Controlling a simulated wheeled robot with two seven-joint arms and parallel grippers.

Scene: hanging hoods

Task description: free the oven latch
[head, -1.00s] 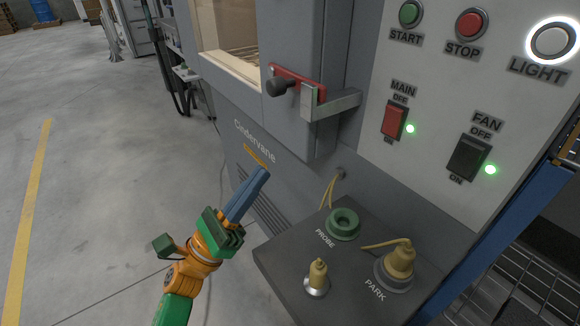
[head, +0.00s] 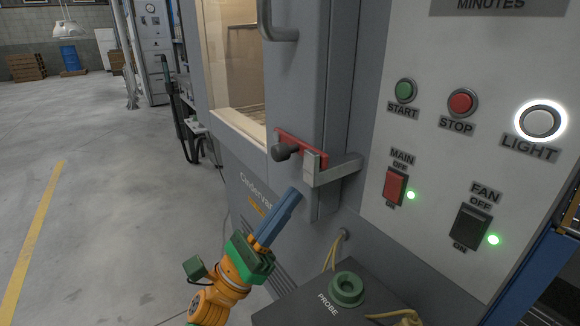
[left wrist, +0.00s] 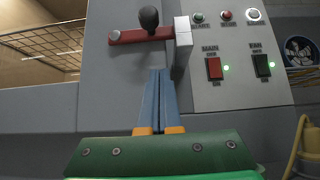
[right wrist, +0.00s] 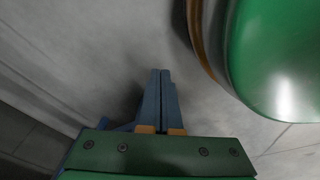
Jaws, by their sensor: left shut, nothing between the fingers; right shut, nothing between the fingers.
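The oven latch is a red bar (head: 302,145) with a dark knob (head: 284,152) on the oven door's lower edge. The bar's right end sits at a grey bracket (head: 335,168) fixed to the oven. In the left wrist view the red bar (left wrist: 138,35) lies roughly level, with the knob (left wrist: 149,18) above it and its right end at the bracket (left wrist: 183,37). My left gripper (head: 294,195) is shut and empty, below the latch and apart from it. My right gripper (right wrist: 161,75) is shut and empty over the grey floor, out of the head view.
A panel right of the latch carries a red main switch (head: 395,186), a fan switch (head: 470,225) and a lit light button (head: 541,122). A vertical door handle (head: 279,22) is above. A dark box with a green probe socket (head: 346,289) stands below. Open floor lies left.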

